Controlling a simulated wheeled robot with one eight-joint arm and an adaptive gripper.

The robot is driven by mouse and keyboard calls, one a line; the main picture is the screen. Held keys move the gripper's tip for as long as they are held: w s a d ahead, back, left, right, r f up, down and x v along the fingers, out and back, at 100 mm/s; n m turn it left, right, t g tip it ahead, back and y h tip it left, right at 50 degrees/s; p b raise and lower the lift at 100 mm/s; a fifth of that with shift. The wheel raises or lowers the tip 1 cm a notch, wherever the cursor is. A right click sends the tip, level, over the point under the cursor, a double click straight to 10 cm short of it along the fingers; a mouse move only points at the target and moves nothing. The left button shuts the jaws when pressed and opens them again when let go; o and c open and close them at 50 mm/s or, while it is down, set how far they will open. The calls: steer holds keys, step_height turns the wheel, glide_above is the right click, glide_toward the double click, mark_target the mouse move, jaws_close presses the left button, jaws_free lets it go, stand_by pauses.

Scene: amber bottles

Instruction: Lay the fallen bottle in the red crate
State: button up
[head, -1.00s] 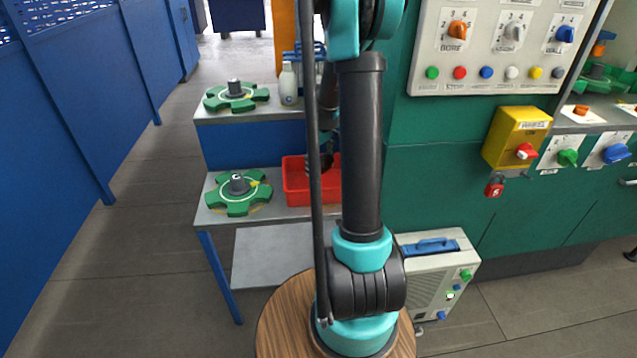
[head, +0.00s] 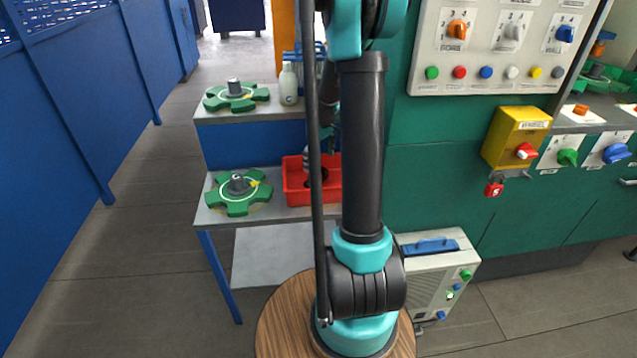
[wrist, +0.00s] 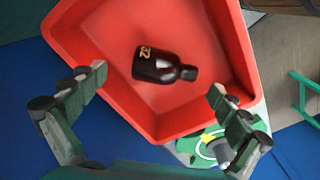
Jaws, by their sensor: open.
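The dark amber bottle (wrist: 156,66) lies on its side on the floor of the red crate (wrist: 88,45) in the wrist view. Its neck points right and its label reads "32". My gripper (wrist: 158,84) is open, its two fingers spread wide apart. The fingers do not touch the bottle. In the head view the red crate (head: 296,188) stands on the lower shelf of the bench. My arm hides part of the crate, and the gripper shows only in part there.
A green handwheel (head: 238,206) sits left of the crate on the same shelf. Another green handwheel (head: 230,100) and a pale bottle (head: 288,84) stand on the upper shelf. A green panel with switches is at the right.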

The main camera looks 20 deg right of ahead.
step_height(320, 180, up, 10)
steer(key=shift+r, duration=0.15)
stand_by(0.5)
steer(key=s+a+f+m+t, duration=0.1)
steer(key=s+a+f+m, duration=0.1)
steer(key=s, duration=0.5)
steer(key=s+a+f+m+t, duration=0.1)
steer(key=s+a+f, duration=0.3)
steer(key=s, duration=0.4)
steer(key=s+a+f+m+t, duration=0.2)
steer(key=s+a+f+m, duration=0.1)
steer(key=s, duration=0.5)
steer(key=shift+s+a+f+m, duration=0.2)
steer(key=shift+a+f+m, duration=0.15)
steer(key=shift+f, duration=0.3)
steer(key=shift+d, duration=0.1)
